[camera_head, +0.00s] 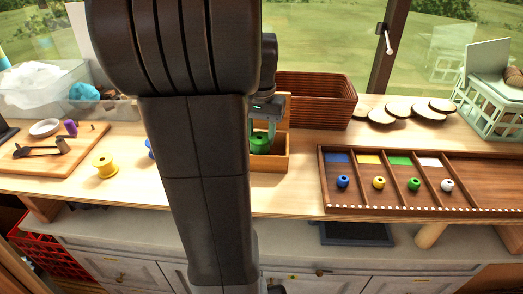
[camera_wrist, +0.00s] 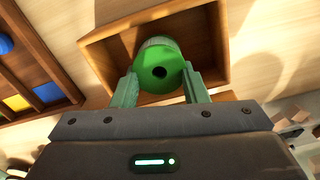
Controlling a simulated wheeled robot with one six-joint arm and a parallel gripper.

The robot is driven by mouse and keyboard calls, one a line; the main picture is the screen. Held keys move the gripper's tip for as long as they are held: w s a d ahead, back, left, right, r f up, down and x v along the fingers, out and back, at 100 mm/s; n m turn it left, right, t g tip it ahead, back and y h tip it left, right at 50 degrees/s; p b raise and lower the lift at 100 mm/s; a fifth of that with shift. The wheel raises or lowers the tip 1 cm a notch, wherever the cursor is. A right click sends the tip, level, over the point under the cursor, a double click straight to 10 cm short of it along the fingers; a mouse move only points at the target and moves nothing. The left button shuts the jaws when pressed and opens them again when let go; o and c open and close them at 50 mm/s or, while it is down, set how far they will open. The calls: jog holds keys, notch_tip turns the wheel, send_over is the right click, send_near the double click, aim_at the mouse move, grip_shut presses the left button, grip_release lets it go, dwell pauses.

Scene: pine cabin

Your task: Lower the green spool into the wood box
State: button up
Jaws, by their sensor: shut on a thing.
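The green spool (camera_wrist: 162,66) is held between the two green fingers of my gripper (camera_wrist: 160,84) in the wrist view, with its round end and dark centre hole toward the camera. The wood box (camera_wrist: 208,45) lies behind it in that view, and the spool overlaps its opening. In the head view the spool (camera_head: 260,141) shows at the box (camera_head: 271,164), below my gripper (camera_head: 266,112). My arm hides the box's left part. I cannot tell whether the spool touches the box floor.
A brown wicker basket (camera_head: 318,97) stands behind the box. A divided tray (camera_head: 420,206) with coloured beads lies to the right. A yellow spool (camera_head: 104,166) stands to the left, and a blue item (camera_head: 151,149) shows partly beside my arm. Wood slices (camera_head: 398,108) lie at the back right.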

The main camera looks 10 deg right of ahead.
jog(key=shift+f+b, duration=0.55)
jog(key=shift+f, duration=0.4)
dwell(0.4)
jog(key=o, duration=1.3)
jog(key=shift+c, duration=0.2)
notch_tip(320, 180, up, 14)
jog(key=shift+p, duration=0.35)
